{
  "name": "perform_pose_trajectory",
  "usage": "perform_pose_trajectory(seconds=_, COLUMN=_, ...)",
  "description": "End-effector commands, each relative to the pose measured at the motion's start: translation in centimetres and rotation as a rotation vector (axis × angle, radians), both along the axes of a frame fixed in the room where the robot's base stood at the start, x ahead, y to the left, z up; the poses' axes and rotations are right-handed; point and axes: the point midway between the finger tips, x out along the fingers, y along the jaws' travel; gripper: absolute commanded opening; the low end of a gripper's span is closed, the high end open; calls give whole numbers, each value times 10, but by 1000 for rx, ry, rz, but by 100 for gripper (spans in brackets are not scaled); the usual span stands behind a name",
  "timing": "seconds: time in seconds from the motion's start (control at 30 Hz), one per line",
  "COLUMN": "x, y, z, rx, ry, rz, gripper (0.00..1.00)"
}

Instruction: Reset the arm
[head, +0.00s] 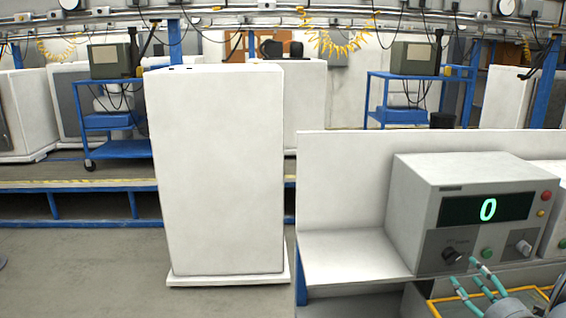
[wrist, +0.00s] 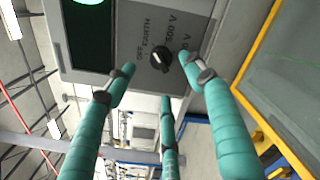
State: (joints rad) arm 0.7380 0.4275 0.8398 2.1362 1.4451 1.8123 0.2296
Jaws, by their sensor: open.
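My gripper (head: 466,277) is at the lower right of the head view, in front of the grey charging device (head: 470,180). Its teal fingers are spread open with nothing between them. In the wrist view my gripper (wrist: 158,85) points at the device's front panel (wrist: 125,45). The black rotary knob (wrist: 160,57) shows between the fingertips. One fingertip looks close to the knob; I cannot tell whether it touches. In the head view the knob (head: 452,255) is just above the fingers. The display (head: 488,209) reads a green 0.
The device stands on a white bench (head: 345,254) with a back panel. A yellow-edged frame (head: 440,308) lies below the fingers. Green (head: 486,254) and red (head: 541,213) buttons are on the panel. A tall white cabinet (head: 215,175) stands left, with open grey floor (head: 80,260) beside it.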

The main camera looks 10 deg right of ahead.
Motion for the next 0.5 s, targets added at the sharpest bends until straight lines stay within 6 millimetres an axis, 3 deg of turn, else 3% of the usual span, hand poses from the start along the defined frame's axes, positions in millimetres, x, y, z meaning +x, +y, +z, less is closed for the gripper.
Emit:
perform_pose_trajectory(seconds=0.2, x=-49, y=1, z=1, rx=2, ry=-2, rz=-6, gripper=54)
perform_pose_trajectory(seconds=0.5, x=26, y=2, z=0, rx=-4, ry=-1, rz=8, gripper=54)
